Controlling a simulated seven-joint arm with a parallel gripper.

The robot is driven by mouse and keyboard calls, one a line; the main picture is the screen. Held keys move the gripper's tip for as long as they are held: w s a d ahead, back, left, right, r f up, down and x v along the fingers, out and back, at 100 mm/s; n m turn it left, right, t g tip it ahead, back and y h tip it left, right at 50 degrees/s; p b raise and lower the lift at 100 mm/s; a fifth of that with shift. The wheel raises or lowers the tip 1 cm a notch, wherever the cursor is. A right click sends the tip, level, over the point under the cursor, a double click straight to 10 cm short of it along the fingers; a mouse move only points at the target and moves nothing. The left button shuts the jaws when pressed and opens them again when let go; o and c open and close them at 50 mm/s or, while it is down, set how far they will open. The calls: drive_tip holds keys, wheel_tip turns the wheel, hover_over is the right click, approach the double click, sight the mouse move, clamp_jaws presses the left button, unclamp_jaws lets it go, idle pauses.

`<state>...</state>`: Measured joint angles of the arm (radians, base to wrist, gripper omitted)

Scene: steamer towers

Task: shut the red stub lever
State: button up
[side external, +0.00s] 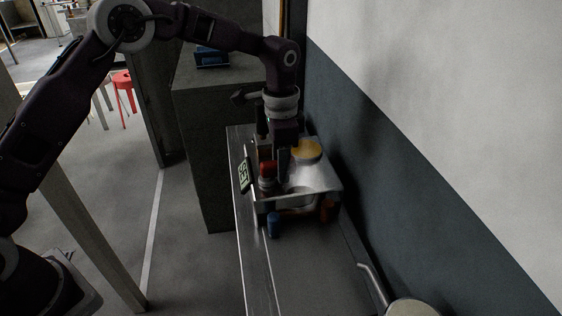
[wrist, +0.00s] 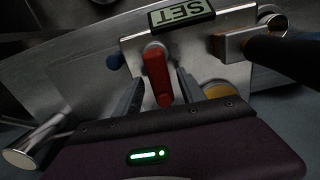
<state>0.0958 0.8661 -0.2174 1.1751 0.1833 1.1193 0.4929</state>
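The red stub lever (wrist: 157,76) stands out from a round mount on a steel plate in the wrist view. It also shows in the side view as a red piece (side external: 267,168), partly covered by my gripper. My gripper (wrist: 159,77) is open, with one dark finger on each side of the lever. A gap shows between the lever and each finger, so I see no grip on it. In the side view my gripper (side external: 279,168) points down over the steel unit.
A "SET" plate (wrist: 182,14) sits beside the lever. A blue knob (wrist: 115,61), a yellow disc (wrist: 217,91) and a black handle (wrist: 283,52) are close by. A steel cylinder (wrist: 32,142) is at lower left. The wall (side external: 400,165) stands right of the counter (side external: 310,270).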

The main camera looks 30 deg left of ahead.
drive_tip(key=shift+r, duration=0.15)
wheel_tip(320, 180, up, 7)
drive_tip(key=shift+f, duration=0.1)
idle(0.3)
drive_tip(key=s+a+r+n+t, duration=0.2)
drive_tip(key=s+a+r, duration=0.1)
drive_tip(key=s+r, duration=0.45)
drive_tip(key=s+a+r+n+t, duration=0.1)
drive_tip(key=s+a+r+n, duration=0.1)
drive_tip(key=s+a+r, duration=0.5)
drive_tip(key=s+f+n+t, duration=0.1)
drive_tip(key=s+f+n, duration=0.1)
drive_tip(key=s, duration=0.7)
drive_tip(key=s+f+n+t, duration=0.1)
drive_tip(key=s+f+n, duration=0.2)
drive_tip(key=s, duration=0.6)
drive_tip(key=shift+s+f+t, duration=0.3)
